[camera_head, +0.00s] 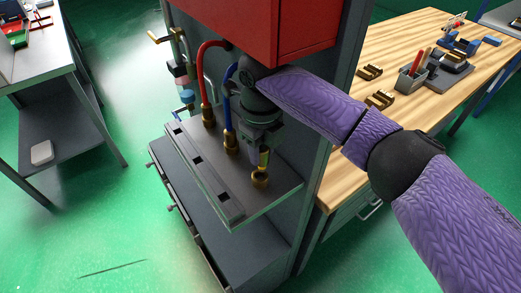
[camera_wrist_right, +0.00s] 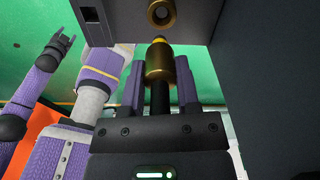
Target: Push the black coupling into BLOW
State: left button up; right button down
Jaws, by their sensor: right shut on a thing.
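My right gripper (camera_head: 263,156) points down over the front of the machine's grey ledge. In the right wrist view, my right gripper (camera_wrist_right: 160,88) is shut on the black coupling (camera_wrist_right: 160,64), a brass sleeve on a black stem. A brass socket (camera_head: 260,177) stands on the ledge just below the fingers. In the right wrist view the socket (camera_wrist_right: 161,13) shows its round opening, apart from the coupling's tip. I cannot read any BLOW label. My left gripper (camera_wrist_right: 62,42) shows in the right wrist view, with its fingers apart and empty.
A red hose (camera_head: 205,75) and a blue hose (camera_head: 227,105) run down to brass fittings on the ledge (camera_head: 205,180), beside my right gripper. The red cabinet (camera_head: 265,30) hangs above. A wooden bench (camera_head: 390,50) stands at the right. Green floor is clear in front.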

jog(key=shift+w+a+r+b, duration=0.15)
jog(key=shift+w+r+b, duration=0.15)
jog(key=shift+b, duration=0.25)
jog(key=f+b, duration=0.2)
jog(key=f, duration=0.1)
jog(key=shift+w+a+f, duration=0.15)
jog(key=shift+w, duration=0.2)
jog(key=shift+s+f+b, duration=0.15)
jog(key=shift+f+b, duration=0.45)
jog(key=shift+f, duration=0.35)
